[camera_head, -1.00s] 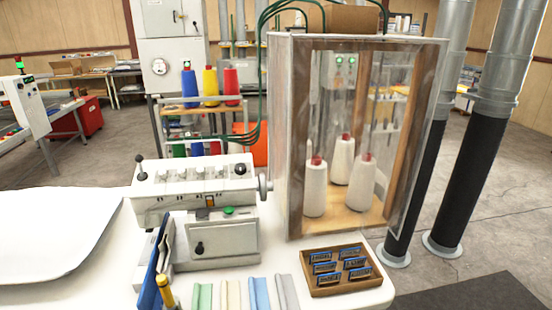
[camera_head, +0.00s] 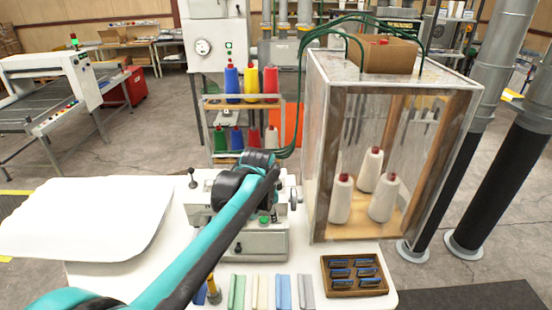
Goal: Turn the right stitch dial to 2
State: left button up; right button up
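The white sewing machine (camera_head: 268,243) stands on the white table. Its left lever (camera_head: 192,173), green button (camera_head: 263,219), front black knob (camera_head: 239,246) and side handwheel (camera_head: 295,198) show. The top right of the machine, where a black knob showed earlier, is now covered by my arm. My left arm (camera_head: 212,236), teal and black, comes in from the lower left and reaches over the machine's top. Its dark far end is above the machine; I cannot make out fingers there. No dial numbers are readable. My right gripper is not in view.
A clear-sided cabinet (camera_head: 315,150) with white thread cones stands right of the machine. A wooden tray (camera_head: 326,288) of labels and coloured fabric strips (camera_head: 283,291) lie in front. A white pillow cover (camera_head: 85,215) lies left. Black pipes stand at the right.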

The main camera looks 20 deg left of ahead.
pick_arm(q)
jog(key=w+a+r+m+g+p, duration=0.1)
jog(key=w+r+m+p, duration=0.45)
jog(key=w+p, duration=0.55)
jog(key=shift+g, duration=0.3)
jog(key=x, duration=0.3)
jog(key=w+x, duration=0.1)
jog(key=x, duration=0.3)
jog(key=shift+w+a+f, duration=0.1)
jog(key=shift+w, duration=0.15)
jog(key=c, duration=1.2)
